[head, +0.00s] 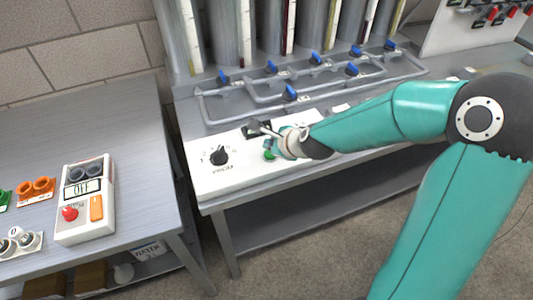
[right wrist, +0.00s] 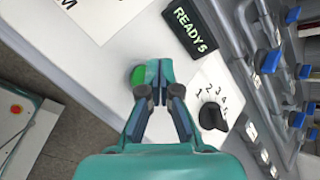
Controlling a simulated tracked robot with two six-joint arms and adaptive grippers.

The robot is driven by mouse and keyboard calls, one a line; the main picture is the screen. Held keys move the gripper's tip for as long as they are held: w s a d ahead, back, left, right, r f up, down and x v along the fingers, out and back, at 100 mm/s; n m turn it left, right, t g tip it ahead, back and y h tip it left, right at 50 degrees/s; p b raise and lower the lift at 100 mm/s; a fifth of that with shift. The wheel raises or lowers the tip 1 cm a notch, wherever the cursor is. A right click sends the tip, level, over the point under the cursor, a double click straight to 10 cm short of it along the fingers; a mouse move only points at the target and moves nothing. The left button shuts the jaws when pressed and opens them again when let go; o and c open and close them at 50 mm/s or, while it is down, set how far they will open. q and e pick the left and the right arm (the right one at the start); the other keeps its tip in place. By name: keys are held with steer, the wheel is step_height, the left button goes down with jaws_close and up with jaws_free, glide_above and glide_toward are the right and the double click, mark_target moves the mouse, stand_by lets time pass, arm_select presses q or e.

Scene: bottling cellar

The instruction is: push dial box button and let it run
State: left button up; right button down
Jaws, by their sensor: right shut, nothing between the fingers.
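The dial box (head: 240,183) is a long white panel on the bench in the head view. A black knob (head: 219,156) with a printed scale sits at its left. The green button (head: 269,155) is right of that knob and also shows in the right wrist view (right wrist: 137,76). A dark display (right wrist: 190,30) reads "READY 5". A second black knob (right wrist: 212,117) with numbers shows in the right wrist view. My right gripper (right wrist: 155,72) is shut and empty, its tips over the button's edge; I cannot tell whether they touch it. My left gripper is out of view.
A white box (head: 84,205) with an "OFF" display, red button and orange switch stands on the left table (head: 125,120). Grey pipes with blue valves (head: 290,92) run behind the dial box. A gap separates the two tables.

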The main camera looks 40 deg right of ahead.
stand_by(0.3)
steer(key=shift+s+f+b, duration=0.1)
steer(key=shift+f+b, duration=0.3)
steer(key=shift+b, duration=0.15)
steer(key=shift+f+b, duration=0.5)
steer(key=shift+b, duration=0.05)
stand_by(0.6)
steer(key=shift+r, duration=0.1)
steer(key=shift+r+p, duration=0.85)
steer(key=shift+p, duration=0.05)
step_height(320, 180, up, 5)
steer(key=p, duration=0.4)
steer(key=shift+p, duration=0.35)
stand_by(0.4)
